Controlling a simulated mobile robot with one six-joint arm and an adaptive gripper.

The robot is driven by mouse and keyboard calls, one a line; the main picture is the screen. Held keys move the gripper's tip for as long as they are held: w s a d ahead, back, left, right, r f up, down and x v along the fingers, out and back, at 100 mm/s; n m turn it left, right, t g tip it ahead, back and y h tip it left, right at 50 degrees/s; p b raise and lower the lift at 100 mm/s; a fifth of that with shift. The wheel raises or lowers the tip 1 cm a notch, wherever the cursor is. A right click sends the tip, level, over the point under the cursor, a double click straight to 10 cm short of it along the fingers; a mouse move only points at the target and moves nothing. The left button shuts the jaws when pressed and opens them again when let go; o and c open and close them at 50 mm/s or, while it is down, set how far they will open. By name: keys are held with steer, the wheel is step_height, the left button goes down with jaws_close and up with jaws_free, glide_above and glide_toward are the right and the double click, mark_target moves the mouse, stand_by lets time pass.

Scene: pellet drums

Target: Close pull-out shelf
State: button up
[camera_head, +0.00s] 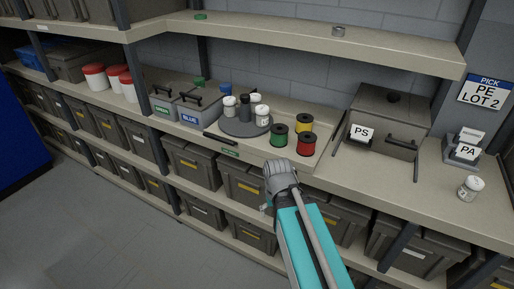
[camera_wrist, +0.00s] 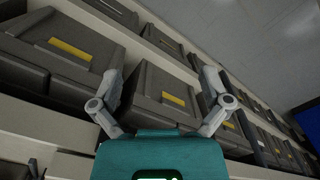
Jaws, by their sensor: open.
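The pull-out shelf (camera_head: 262,150) is a beige tray in the middle of the worktop in the head view. A dark handle (camera_head: 220,142) and a green label (camera_head: 230,153) are on its front edge. How far it stands out from the worktop is hard to tell. My gripper (camera_head: 266,206) is in front of the shelf's right part, apart from the handle, and hides some of the front edge. In the wrist view my gripper (camera_wrist: 161,80) has its two fingers spread with nothing between them, facing grey bins below.
On the shelf are a grey turntable (camera_head: 245,122) with bottles and green, yellow and red spools (camera_head: 306,145). Left are the GREEN and BLUE boxes (camera_head: 202,105); right is the PS box (camera_head: 388,115). Grey bins (camera_head: 193,163) fill the racks below. The floor (camera_head: 110,235) in front is clear.

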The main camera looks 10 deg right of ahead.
steer(key=shift+w+f+n, duration=0.2)
steer(key=shift+w+n, duration=0.05)
steer(key=shift+n, duration=0.05)
steer(key=c, duration=0.4)
steer(key=shift+w+d+f+n+h+b, duration=0.1)
steer(key=shift+w+f+n+h+b, duration=0.2)
steer(key=shift+h+b, duration=0.2)
steer(key=shift+c, duration=1.3)
steer(key=w+n+h+b, duration=0.1)
steer(key=w+f+n+t+h+b, duration=0.1)
steer(key=w+n, duration=0.1)
steer(key=w+n+t+h+b, duration=0.1)
steer(key=n, duration=0.1)
steer(key=shift+w+f+h, duration=0.25)
steer(key=shift+w+h, duration=0.05)
steer(key=shift+w, duration=0.05)
jaws_close()
steer(key=w+a+r+n+t+h+b, duration=0.3)
steer(key=w+a+n+t, duration=0.3)
steer(key=n, duration=0.5)
steer(key=w+a+r+n+t+h+b, duration=0.3)
steer(key=w+a+n+t+b, duration=0.3)
steer(key=a+n, duration=0.3)
steer(key=shift+w+a+r+n+h, duration=0.25)
steer(key=shift+a+r+n+h, duration=0.15)
steer(key=shift+r+n, duration=0.55)
